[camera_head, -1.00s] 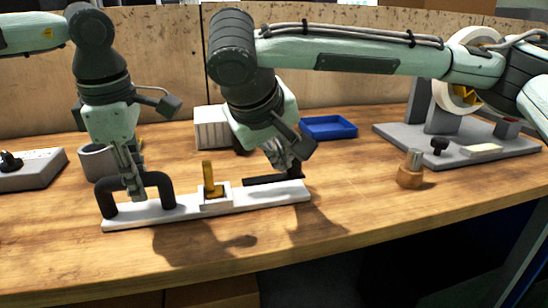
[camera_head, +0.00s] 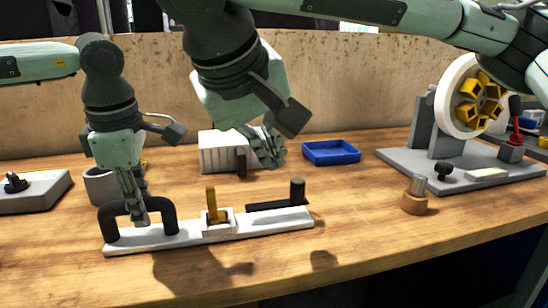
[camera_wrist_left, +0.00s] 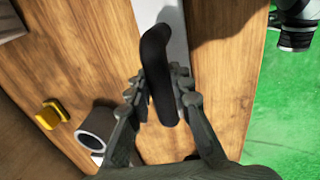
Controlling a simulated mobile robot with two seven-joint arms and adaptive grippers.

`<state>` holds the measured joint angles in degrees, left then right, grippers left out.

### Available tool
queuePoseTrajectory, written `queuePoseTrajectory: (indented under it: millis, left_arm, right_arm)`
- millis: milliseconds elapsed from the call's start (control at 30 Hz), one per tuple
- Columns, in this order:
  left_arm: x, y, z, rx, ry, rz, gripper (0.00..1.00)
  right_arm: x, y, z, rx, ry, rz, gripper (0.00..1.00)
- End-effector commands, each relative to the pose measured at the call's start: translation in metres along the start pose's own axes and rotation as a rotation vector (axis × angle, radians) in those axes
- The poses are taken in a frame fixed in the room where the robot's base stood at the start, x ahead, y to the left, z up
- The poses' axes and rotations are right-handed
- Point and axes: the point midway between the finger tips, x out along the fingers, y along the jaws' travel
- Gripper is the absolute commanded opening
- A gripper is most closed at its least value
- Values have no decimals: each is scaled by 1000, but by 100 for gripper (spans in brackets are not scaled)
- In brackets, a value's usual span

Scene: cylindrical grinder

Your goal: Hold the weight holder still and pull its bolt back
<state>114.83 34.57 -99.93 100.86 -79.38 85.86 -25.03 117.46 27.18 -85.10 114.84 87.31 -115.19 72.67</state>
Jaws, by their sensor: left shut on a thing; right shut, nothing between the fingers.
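The weight holder (camera_head: 262,229) is a long white bar lying on the bench, with a black arched handle (camera_head: 170,217) at its left end. A yellow upright piece (camera_head: 211,200) stands in a white bracket near its middle. Its bolt (camera_head: 275,205) is a black rod with an upright knob (camera_head: 297,190) near the right end. My left gripper (camera_head: 138,218) is shut on the handle; the left wrist view shows the fingers on both sides of the handle (camera_wrist_left: 156,50). My right gripper (camera_head: 273,160) is shut and empty, above and behind the bolt, apart from it.
Behind stand a white ribbed box (camera_head: 215,152) and a blue tray (camera_head: 331,152). A grey cup (camera_head: 100,187) is behind the handle. To the right are a copper-coloured piece with a metal top (camera_head: 414,199) and the grinder base (camera_head: 400,163). The bench front is clear.

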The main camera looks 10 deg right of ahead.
Motion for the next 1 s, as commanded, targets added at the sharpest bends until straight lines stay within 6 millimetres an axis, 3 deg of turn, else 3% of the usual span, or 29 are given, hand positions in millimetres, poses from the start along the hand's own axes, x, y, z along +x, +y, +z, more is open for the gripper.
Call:
queuePoseTrajectory:
  millis: [233, 267, 433, 767, 1000]
  left_arm:
    - [0, 1, -1, -1, 2, 2, 0]
    - [0, 0, -1, -1, 2, 1, 23]
    - [0, 0, 0, 0, 1, 1, 44]
    - [-2, 0, 0, 0, 0, 1, 44]
    - [-36, 1, 0, 0, -2, 4, 44]
  right_arm:
    - [0, 0, 0, 0, 0, 0, 0]
    - [0, 0, 0, 0, 0, 0, 0]
    - [0, 0, 0, 0, 0, 0, 0]
    - [0, 0, 0, 0, 0, 0, 0]
    - [0, 0, 0, 0, 0, 0, 0]
